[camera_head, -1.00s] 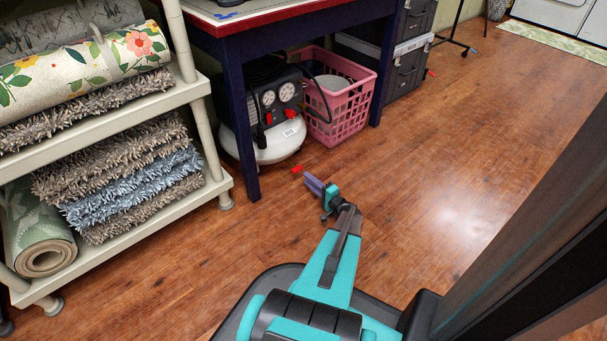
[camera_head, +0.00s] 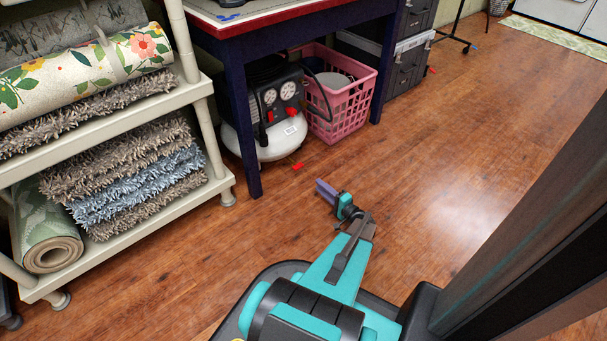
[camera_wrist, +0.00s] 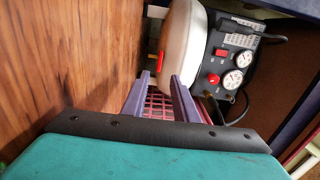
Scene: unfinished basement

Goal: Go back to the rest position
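My gripper (camera_head: 327,190) is low over the wood floor at the end of my teal arm, in front of the desk. In the wrist view my gripper (camera_wrist: 160,80) shows two purple fingers set apart with a gap between them. Nothing is held between the fingers; the pink basket shows through the gap. No separate task object is named.
A white-and-black air compressor (camera_head: 283,105) and a pink basket (camera_head: 347,118) stand under the desk (camera_head: 247,130). A shelf (camera_head: 150,225) with rolled rugs is at left. A small red piece (camera_head: 297,166) lies on the floor. Open floor (camera_head: 480,150) is at right.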

